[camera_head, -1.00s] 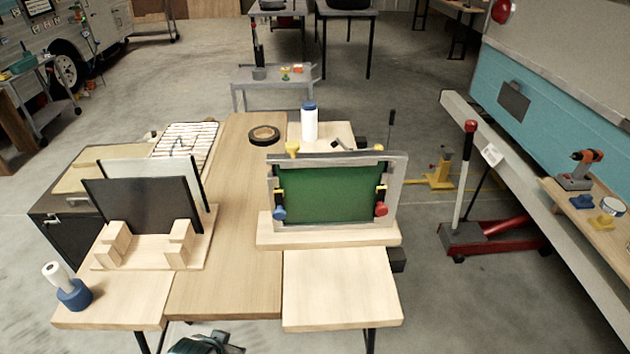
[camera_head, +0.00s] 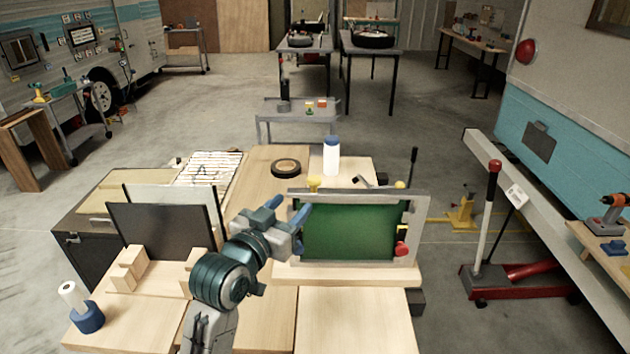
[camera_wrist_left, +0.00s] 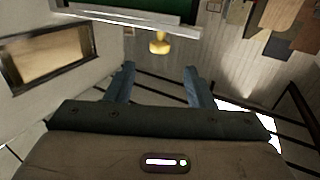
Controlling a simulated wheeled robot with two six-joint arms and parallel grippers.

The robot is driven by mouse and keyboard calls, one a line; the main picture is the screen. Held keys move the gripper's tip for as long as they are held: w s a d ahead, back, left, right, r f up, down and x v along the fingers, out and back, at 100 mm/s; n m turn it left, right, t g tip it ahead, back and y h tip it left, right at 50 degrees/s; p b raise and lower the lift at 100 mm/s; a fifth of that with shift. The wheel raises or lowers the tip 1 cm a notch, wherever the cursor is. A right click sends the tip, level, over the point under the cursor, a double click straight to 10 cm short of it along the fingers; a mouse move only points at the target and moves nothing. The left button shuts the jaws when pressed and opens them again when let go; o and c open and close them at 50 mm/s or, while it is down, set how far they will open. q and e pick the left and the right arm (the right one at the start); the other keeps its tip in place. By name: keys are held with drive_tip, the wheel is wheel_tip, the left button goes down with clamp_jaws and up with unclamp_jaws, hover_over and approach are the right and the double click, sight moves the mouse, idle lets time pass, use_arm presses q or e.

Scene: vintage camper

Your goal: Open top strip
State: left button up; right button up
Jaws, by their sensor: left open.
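The grey frame (camera_head: 412,228) with a green panel (camera_head: 350,232) stands upright on a wooden base. Its top strip (camera_head: 370,196) lies along the upper edge, with a yellow knob (camera_head: 313,184) at its left end. My left gripper (camera_head: 288,207) is open and empty, at the frame's upper left corner, close to the knob and apparently just below it. In the left wrist view the knob (camera_wrist_left: 159,43) hangs beyond the gap between the open fingers (camera_wrist_left: 160,78), and the strip (camera_wrist_left: 130,18) crosses the top. My arm hides the frame's left side. My right gripper is not in view.
A red knob (camera_head: 402,249) sits at the frame's lower right. A white bottle (camera_head: 331,158) and a black tape roll (camera_head: 286,168) stand behind. A dark panel (camera_head: 155,232) stands in wooden blocks at left. The front right board (camera_head: 350,320) is clear.

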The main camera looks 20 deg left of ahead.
sight(310, 183)
use_arm(q)
drive_tip(key=w, duration=0.3)
drive_tip(key=w+d+p, duration=0.1)
drive_tip(key=w, duration=0.2)
drive_tip(key=w+p, duration=0.1)
drive_tip(key=w, duration=0.2)
drive_tip(key=shift+w+d+r, duration=0.3)
drive_tip(key=shift+w, duration=0.05)
drive_tip(key=shift+w+d+f, duration=0.1)
drive_tip(key=shift+w, duration=0.4)
drive_tip(key=c, duration=1.1)
clamp_jaws()
